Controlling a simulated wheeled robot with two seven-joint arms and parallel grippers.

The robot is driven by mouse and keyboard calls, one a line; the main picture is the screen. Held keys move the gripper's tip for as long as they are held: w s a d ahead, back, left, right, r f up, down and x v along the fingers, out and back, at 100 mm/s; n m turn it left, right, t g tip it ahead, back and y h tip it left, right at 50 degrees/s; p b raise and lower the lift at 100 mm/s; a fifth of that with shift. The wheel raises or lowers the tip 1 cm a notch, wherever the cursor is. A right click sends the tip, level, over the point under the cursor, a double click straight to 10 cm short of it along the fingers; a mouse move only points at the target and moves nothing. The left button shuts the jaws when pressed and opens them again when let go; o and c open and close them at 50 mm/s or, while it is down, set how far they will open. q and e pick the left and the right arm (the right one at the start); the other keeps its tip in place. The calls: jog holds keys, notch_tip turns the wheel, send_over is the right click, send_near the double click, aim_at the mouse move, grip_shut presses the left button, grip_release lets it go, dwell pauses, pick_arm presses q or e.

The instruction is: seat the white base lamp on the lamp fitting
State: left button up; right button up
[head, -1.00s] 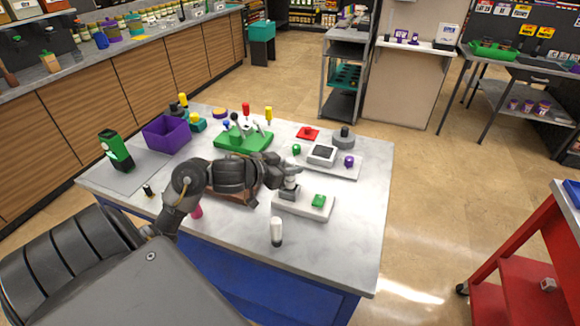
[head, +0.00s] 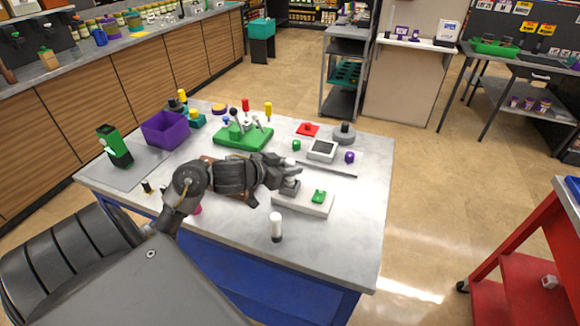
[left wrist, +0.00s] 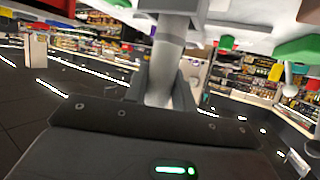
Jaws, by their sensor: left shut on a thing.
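My left gripper (head: 290,173) reaches over the grey lamp fitting (head: 289,188), on a white base plate (head: 303,205) with a green part (head: 319,196). It is shut on a pale grey-white cylinder, which I take for the lamp; it shows in the left wrist view (left wrist: 168,60) between the fingers (left wrist: 168,88). In the head view the gripper hides most of it. In the wrist view, the cylinder meets a grey block at the top edge; I cannot tell if it is seated. Another white cylinder with a dark foot (head: 276,226) stands upright in front. My right gripper is not in view.
A green block with levers (head: 243,137) stands behind my arm. A white-framed device (head: 322,150) and a purple knob (head: 349,157) are behind the fitting. A purple bin (head: 165,130) is at the left. The table's right front is clear.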

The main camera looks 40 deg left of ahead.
pick_arm(q)
jog(key=shift+f, duration=0.2)
dwell(0.5)
jog(key=shift+f, duration=0.3)
jog(key=shift+f, duration=0.3)
dwell(0.5)
jog(key=o, duration=1.1)
notch_tip(320, 180, up, 9)
jog(key=p, duration=1)
jog(key=shift+p, duration=0.4)
